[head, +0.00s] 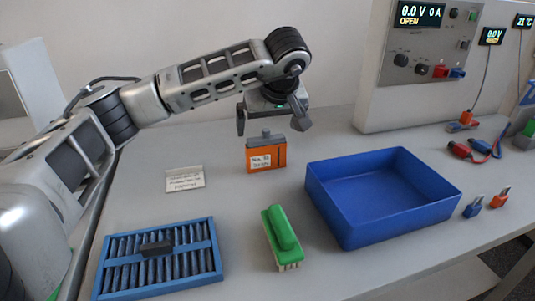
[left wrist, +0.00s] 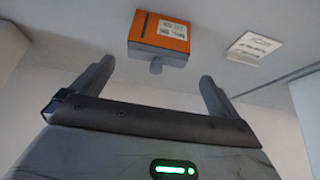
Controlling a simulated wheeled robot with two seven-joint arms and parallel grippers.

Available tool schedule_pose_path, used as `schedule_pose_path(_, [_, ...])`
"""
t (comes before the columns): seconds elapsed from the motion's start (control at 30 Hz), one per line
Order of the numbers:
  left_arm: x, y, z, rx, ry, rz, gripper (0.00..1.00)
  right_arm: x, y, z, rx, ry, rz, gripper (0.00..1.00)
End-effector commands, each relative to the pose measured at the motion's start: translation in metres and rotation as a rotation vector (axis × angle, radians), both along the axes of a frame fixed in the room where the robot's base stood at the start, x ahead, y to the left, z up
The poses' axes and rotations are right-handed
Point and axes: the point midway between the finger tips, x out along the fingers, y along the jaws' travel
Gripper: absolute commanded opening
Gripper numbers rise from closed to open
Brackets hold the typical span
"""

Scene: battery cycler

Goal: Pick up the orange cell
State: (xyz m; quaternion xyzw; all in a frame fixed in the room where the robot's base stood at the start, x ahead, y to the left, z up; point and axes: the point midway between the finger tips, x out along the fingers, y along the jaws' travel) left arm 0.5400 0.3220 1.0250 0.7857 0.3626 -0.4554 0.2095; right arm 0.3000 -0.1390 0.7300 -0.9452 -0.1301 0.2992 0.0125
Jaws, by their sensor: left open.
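The orange cell (head: 265,159) stands upright on the grey table, with a white label on its front and a grey knob on top. My left gripper (head: 270,122) is above the cell, open and empty, with its fingers pointing down on either side of the knob's position. In the left wrist view the cell (left wrist: 160,36) shows beyond the open fingers of the left gripper (left wrist: 157,75), its knob facing the gap between them. The fingers look apart from the cell. My right gripper is not in view.
A blue tray (head: 447,190) stands right of the cell. A green brush (head: 283,235) and a blue rack (head: 213,245) lie in front. A small white card (head: 184,179) is to the left. The cycler panel (head: 420,60), with clips and leads, stands at the back right.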

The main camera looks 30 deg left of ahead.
Motion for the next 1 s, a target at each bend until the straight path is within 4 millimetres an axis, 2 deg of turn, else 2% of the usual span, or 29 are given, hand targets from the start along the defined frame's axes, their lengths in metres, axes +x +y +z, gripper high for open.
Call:
schedule_pose_path(0.1, [0.006,0.008,-0.018,0.0,0.002,0.002,1.0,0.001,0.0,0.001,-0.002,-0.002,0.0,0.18])
schedule_pose_path(0.37, [0.012,0.013,-0.035,0.0,0.001,0.0,1.0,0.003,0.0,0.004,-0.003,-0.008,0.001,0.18])
schedule_pose_path(0.63, [0.021,0.021,-0.072,-0.001,0.002,0.002,1.0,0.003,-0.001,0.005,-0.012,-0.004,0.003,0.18])
schedule_pose_path(0.97, [0.024,0.024,-0.079,-0.001,-0.001,0.0,1.0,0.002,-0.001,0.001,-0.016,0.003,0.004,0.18])
schedule_pose_path(1.0, [0.024,0.024,-0.079,-0.001,-0.001,0.0,0.89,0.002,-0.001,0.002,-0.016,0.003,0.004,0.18])
